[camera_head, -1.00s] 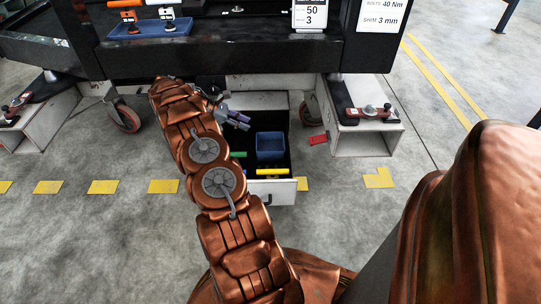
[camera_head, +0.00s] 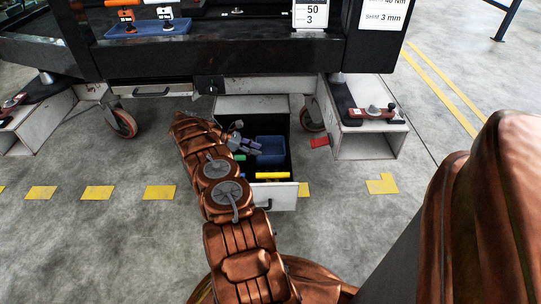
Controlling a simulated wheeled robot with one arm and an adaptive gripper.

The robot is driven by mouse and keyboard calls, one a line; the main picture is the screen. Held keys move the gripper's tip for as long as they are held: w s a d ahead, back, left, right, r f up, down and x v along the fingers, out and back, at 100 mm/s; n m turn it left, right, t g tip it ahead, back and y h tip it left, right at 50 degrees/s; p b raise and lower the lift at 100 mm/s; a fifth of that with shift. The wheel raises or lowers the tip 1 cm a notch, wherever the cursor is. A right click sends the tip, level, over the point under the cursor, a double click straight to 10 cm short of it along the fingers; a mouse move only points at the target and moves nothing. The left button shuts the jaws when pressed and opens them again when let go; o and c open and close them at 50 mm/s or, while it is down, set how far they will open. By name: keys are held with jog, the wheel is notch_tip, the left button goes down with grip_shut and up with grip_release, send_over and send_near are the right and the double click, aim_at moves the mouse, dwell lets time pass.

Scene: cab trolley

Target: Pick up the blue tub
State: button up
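The blue tub (camera_head: 271,150) is an open, square-looking container inside the pulled-out drawer (camera_head: 276,198) under the trolley. My gripper (camera_head: 256,148) is at the tub's left edge, over the drawer. Its fingers are small and dark with purplish parts, and they point right toward the tub. I cannot tell whether they touch it, or whether they are open or shut. The tub still appears to rest in the drawer. My copper-coloured arm hides the drawer's left side.
A yellow cylinder (camera_head: 272,176) lies in front of the tub, and a green item (camera_head: 239,157) is left of it. A red item (camera_head: 320,142) sits right of the drawer. The trolley (camera_head: 230,55) overhangs behind. A blue tray (camera_head: 150,28) with tools is on top.

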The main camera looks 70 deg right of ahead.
jog(key=shift+s+f, duration=0.1)
jog(key=shift+f, duration=0.6)
jog(key=shift+s+d+f+b, duration=0.1)
jog(key=shift+s+d+b, duration=0.25)
jog(key=shift+s, duration=0.15)
jog(key=shift+b+x, duration=1.2)
jog(key=shift+x, duration=1.8)
jog(key=shift+a, duration=0.1)
grip_shut()
